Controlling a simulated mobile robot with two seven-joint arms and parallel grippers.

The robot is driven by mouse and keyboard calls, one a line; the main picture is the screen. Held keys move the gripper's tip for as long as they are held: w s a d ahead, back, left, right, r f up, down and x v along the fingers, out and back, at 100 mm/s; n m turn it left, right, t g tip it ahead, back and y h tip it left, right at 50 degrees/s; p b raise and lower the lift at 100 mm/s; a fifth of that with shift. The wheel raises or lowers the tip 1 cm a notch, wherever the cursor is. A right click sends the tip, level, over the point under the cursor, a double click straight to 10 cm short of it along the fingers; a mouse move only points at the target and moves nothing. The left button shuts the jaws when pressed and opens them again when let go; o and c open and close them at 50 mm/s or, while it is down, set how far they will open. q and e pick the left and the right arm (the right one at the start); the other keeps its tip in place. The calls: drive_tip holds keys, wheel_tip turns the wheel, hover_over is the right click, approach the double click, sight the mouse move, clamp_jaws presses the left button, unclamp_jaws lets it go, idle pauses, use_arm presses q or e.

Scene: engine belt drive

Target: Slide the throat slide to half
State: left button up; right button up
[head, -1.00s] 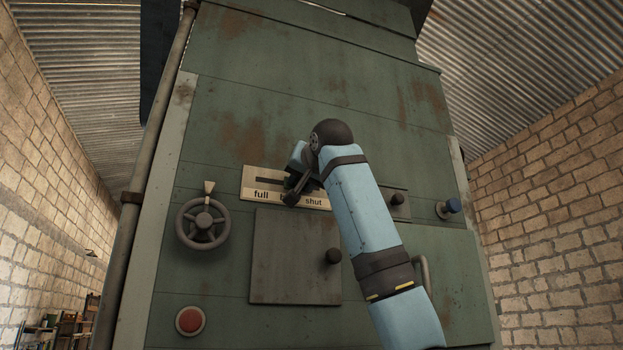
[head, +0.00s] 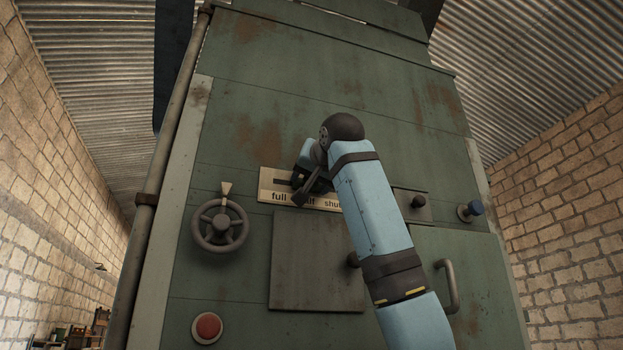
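The throat slide's pale label plate (head: 267,184) is on the green machine front, with a dark slot above the words "full", a partly covered "half" and "shut". My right gripper (head: 299,190) reaches over the plate from the right, its dark fingers in front of the slot between "full" and "half". The slide's knob is hidden behind the gripper, so I cannot tell its exact position or whether the fingers are closed on it. My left gripper is not in view.
A handwheel (head: 219,226) and a red button (head: 207,328) are on the left of the panel. A square hatch (head: 312,262) is below the plate.

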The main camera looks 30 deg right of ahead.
drive_tip(key=b+v, duration=0.5)
drive_tip(key=v, duration=0.8)
drive_tip(key=shift+s+a, duration=0.15)
drive_tip(key=shift+s, duration=0.2)
